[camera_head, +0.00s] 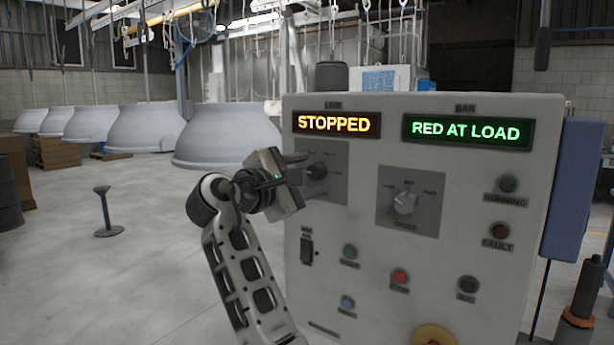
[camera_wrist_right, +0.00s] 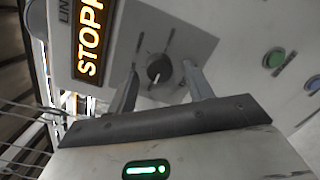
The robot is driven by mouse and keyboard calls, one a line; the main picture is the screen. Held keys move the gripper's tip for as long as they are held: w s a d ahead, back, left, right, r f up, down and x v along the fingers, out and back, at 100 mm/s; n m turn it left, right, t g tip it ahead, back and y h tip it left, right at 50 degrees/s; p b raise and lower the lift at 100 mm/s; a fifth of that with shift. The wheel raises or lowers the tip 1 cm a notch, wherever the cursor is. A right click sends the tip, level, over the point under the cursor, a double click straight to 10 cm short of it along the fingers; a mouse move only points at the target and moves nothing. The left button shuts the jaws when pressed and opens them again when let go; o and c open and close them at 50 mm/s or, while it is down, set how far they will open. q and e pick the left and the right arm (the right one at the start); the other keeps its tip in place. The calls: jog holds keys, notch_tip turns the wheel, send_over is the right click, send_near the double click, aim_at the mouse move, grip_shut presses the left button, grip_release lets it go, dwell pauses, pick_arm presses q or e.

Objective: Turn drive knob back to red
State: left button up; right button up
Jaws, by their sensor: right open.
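A dark round knob (camera_head: 316,170) sits on a grey plate at the upper left of the control panel (camera_head: 372,268), under the STOPPED display (camera_head: 337,123). My right gripper (camera_head: 298,172) is at that knob, reaching it from the left in the head view. In the right wrist view the knob (camera_wrist_right: 158,70) shows with a white pointer line, between and beyond the two open fingers. Whether a finger touches it I cannot tell. A second, light grey knob (camera_head: 405,203) is on another plate to the right. The small plate labels are too blurred to read. My left gripper is out of view.
The second display (camera_head: 467,131) reads RED AT LOAD in green. Several push buttons and a rocker switch (camera_head: 307,249) are below the knobs. Large grey hoods (camera_head: 230,135) hang behind at left. A small floor stand (camera_head: 105,210) is left of my arm.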

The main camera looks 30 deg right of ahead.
pick_arm(q)
jog(key=b, duration=0.1)
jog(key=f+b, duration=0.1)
jog(key=b, duration=0.1)
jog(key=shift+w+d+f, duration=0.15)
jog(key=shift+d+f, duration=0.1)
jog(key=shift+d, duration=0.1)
pick_arm(e)
jog(key=v, duration=1.5)
jog(key=shift+a, duration=0.15)
jog(key=shift+s, duration=0.1)
